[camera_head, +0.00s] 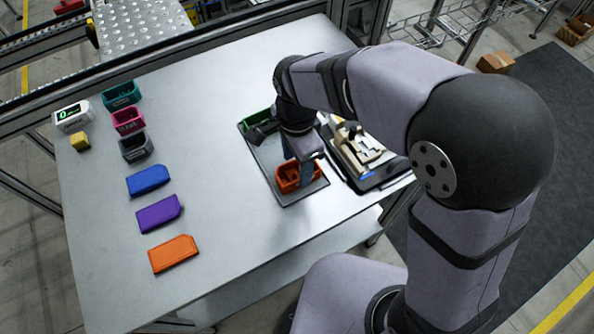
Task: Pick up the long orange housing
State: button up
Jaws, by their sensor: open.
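An open, box-like orange housing (287,183) sits in the near part of a dark grey tray (262,167) at the middle right of the table. My gripper (300,168) is open and points down at this housing. One blue-grey finger reaches down at its right side; the other is partly hidden behind my wrist. I cannot tell whether the fingers touch the housing. A flat orange piece (173,254) lies apart at the table's front left.
A green part (257,117) is at the tray's far end. A fixture with beige parts (352,152) stands close to the tray's right. Blue (148,180) and purple (158,213) pieces, several open housings and a small display box (73,116) line the left. The table's middle is clear.

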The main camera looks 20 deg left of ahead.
aim_at(297, 173)
jog(key=shift+f, duration=1.4)
jog(key=c, duration=0.9)
jog(key=shift+r, duration=0.15)
